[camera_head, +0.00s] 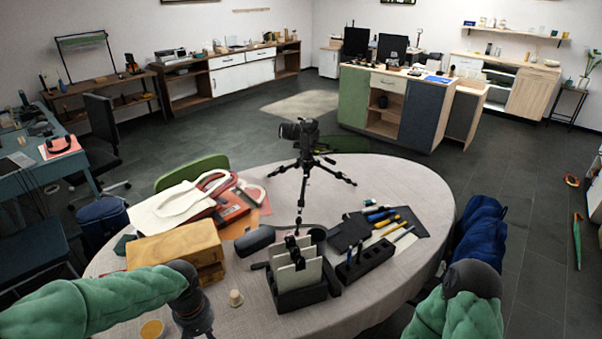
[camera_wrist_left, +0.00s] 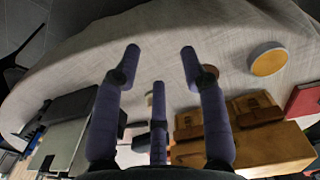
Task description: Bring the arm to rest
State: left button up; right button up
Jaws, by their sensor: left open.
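My left arm comes in from the lower left in a green sleeve. Its dark wrist hangs over the near-left part of the table (camera_head: 345,310), and the gripper is mostly cut off by the lower picture edge. In the left wrist view my left gripper (camera_wrist_left: 158,62) has its purple-grey fingers spread, with nothing between them, above the cloth. My right arm shows only a green sleeve and a dark joint at the lower right; its gripper is out of the picture. A black camera (camera_head: 300,131) stands upright on a black tripod (camera_head: 303,190) on the table.
Near my left wrist are a wooden box (camera_head: 175,245), a small cork-like piece (camera_head: 235,298) and a yellow-topped disc (camera_head: 152,329). The table's right side (camera_head: 410,185) is clear.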

pick_arm(q)
jog(key=s+d+f+m+h, duration=0.1)
jog(key=s+d+f, duration=0.2)
jog(key=f, duration=0.5)
jog(key=s+d+f+m+h, duration=0.1)
jog(key=s+d+f, duration=0.3)
jog(key=f, duration=0.5)
jog(key=s+d+f+h, duration=0.1)
jog(key=s+d+f, duration=0.3)
jog(key=f, duration=0.5)
jog(key=d, duration=0.2)
jog(key=shift+d+f+m+h, duration=0.2)
jog(key=shift+d+m+h, duration=0.1)
jog(key=shift+m+h, duration=0.1)
jog(key=shift+s, duration=0.1)
